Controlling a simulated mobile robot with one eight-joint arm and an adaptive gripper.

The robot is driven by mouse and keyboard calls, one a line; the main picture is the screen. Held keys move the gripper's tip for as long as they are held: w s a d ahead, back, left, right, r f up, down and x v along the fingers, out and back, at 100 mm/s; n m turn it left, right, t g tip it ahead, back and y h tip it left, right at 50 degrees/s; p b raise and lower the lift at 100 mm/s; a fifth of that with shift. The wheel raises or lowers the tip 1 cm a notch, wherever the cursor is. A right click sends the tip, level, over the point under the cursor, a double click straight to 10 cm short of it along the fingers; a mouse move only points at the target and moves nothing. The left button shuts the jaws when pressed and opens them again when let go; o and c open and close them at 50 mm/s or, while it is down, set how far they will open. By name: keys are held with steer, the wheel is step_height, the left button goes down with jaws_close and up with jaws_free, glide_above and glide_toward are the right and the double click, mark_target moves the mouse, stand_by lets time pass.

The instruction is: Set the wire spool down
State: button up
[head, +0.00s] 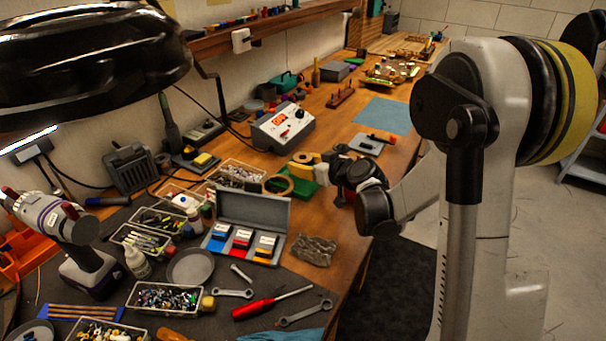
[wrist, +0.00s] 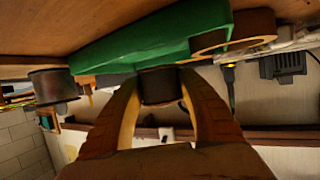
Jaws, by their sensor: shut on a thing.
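My gripper (wrist: 160,78) is shut on a dark, short cylindrical spool (wrist: 159,88), seen between its two brown fingers in the wrist view. The wrist view looks upside down, with the wooden bench top (wrist: 60,28) along the top. The held spool is right by the edge of a green holder (wrist: 150,42); I cannot tell whether it touches the holder or the bench. In the head view my gripper (head: 344,184) is over the bench's right edge, just right of the green holder (head: 301,187). The held spool cannot be made out clearly there.
A second dark spool (wrist: 53,87) stands left of my gripper in the wrist view. A tan tape roll (wrist: 234,32) is by the green holder. In the head view, a grey case (head: 250,208) and a wire-mesh lump (head: 314,250) are nearer. A blue mat (head: 383,115) lies farther back.

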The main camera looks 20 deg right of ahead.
steer(key=shift+f+b, duration=0.4)
steer(key=shift+f, duration=0.85)
steer(key=shift+f, duration=0.25)
steer(key=o, duration=1.2)
steer(key=shift+r, duration=0.1)
steer(key=shift+r, duration=0.1)
